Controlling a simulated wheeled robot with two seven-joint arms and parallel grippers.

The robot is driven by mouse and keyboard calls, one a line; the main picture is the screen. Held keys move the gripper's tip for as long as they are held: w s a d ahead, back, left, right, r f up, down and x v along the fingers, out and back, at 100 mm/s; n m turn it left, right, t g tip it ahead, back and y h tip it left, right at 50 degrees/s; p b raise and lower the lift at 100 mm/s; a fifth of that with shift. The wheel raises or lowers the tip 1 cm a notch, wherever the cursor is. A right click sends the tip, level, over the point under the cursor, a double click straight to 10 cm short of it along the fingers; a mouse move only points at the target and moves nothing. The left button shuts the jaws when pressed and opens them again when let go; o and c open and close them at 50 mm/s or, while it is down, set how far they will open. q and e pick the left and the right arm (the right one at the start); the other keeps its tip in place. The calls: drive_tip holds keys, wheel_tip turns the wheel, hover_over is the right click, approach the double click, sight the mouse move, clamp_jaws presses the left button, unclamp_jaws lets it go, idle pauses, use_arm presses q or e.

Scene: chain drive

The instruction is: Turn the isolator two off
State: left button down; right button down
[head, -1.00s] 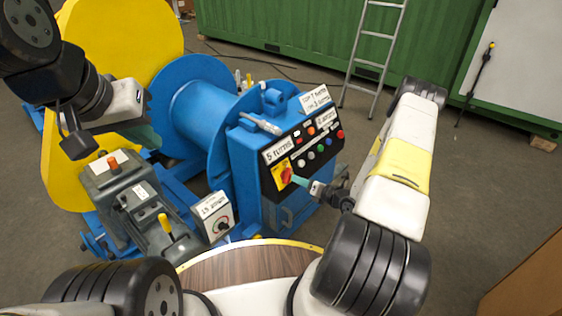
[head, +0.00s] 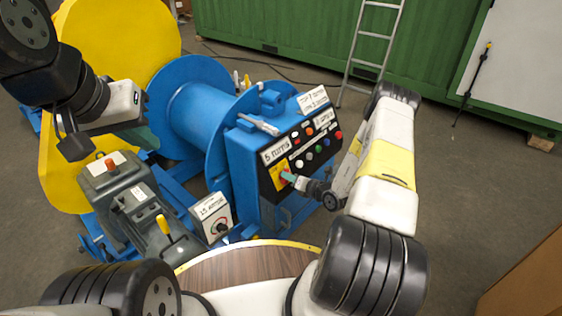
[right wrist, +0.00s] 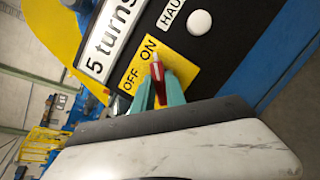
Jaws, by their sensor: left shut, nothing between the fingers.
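The isolator is a red rotary handle (right wrist: 157,80) on a yellow plate (right wrist: 182,66) marked OFF and ON. Its white tip points toward the ON word. In the head view the plate (head: 278,178) is on the black front panel of the blue machine, and the handle is mostly hidden. My right gripper (head: 288,177) is at the handle. In the right wrist view its teal fingers (right wrist: 159,88) stand on either side of the handle; whether they grip it I cannot tell. My left gripper (head: 148,138) is shut and empty, far left of the panel and partly hidden.
Several coloured buttons (head: 308,156) sit beside the isolator, under white labels. A small box with a dial (head: 213,218) and a grey lever unit (head: 128,195) stand left of it. A blue drum (head: 198,105) and yellow disc (head: 115,45) are behind.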

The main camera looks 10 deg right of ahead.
drive_tip(key=shift+n, duration=0.3)
drive_tip(key=n+y, duration=0.1)
drive_tip(key=n, duration=0.3)
drive_tip(key=shift+d+n+g+y, duration=0.1)
drive_tip(key=shift+n+g+y, duration=0.35)
drive_tip(key=shift+n, duration=2.15)
drive_tip(key=shift+a+n+g+y, duration=0.1)
drive_tip(key=shift+n+g+y, duration=0.35)
drive_tip(key=shift+n, duration=2.15)
drive_tip(key=shift+d+n+g+y, duration=0.1)
drive_tip(key=shift+n+g+y, duration=0.35)
drive_tip(key=shift+n, duration=2.15)
drive_tip(key=shift+g, duration=0.25)
drive_tip(key=c, duration=1.4)
unclamp_jaws()
drive_tip(key=shift+o, duration=0.2)
